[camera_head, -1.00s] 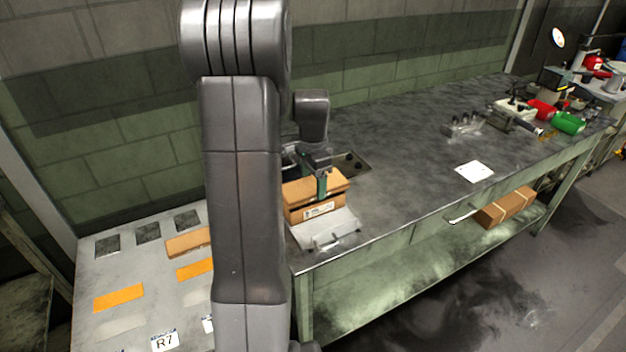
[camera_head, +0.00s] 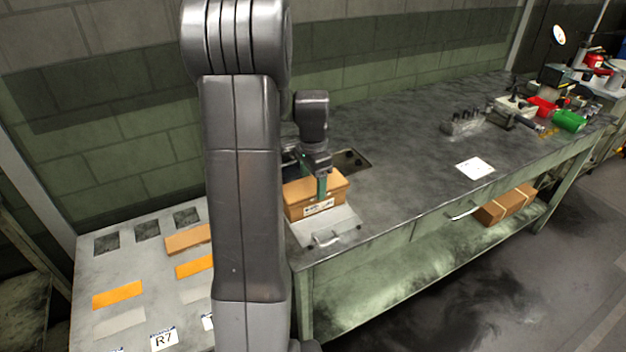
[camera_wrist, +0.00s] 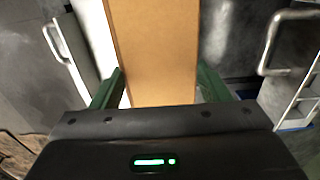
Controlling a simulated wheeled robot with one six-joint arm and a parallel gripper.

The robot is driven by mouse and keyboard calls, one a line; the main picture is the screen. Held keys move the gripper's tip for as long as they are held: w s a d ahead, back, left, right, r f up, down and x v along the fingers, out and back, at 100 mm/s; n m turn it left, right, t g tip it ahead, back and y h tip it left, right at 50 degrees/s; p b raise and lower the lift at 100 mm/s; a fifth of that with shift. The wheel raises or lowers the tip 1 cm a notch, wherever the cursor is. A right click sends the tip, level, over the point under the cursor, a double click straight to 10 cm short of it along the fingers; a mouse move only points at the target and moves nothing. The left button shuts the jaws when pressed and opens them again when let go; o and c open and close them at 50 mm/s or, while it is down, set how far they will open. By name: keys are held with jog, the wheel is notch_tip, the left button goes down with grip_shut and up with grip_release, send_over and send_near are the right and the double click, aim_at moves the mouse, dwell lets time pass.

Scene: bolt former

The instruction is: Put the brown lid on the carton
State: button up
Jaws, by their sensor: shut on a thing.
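The brown lid (camera_head: 336,183) lies level over the carton (camera_head: 297,212), with no clear gap between them in the head view. The carton is a brown box with a white label on its front, standing on a grey plate on the bench. My gripper (camera_head: 322,188) points down over the lid, its green fingers on either side of it. In the wrist view the lid (camera_wrist: 155,45) runs between the two green fingers, and my gripper (camera_wrist: 160,88) is shut on it. My arm hides the carton's left side.
The grey plate (camera_head: 335,226) has a metal handle in front. A side table (camera_head: 110,270) at left holds orange and brown flat pieces. A white sheet (camera_head: 475,168) lies on the bench (camera_head: 410,160). A green cylinder (camera_head: 569,121) and tools stand at the far right.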

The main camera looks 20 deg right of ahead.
jog(key=shift+f+b, duration=0.35)
jog(key=shift+f, duration=0.3)
jog(key=o, duration=1)
notch_tip(320, 180, up, 14)
jog(key=shift+f, duration=0.1)
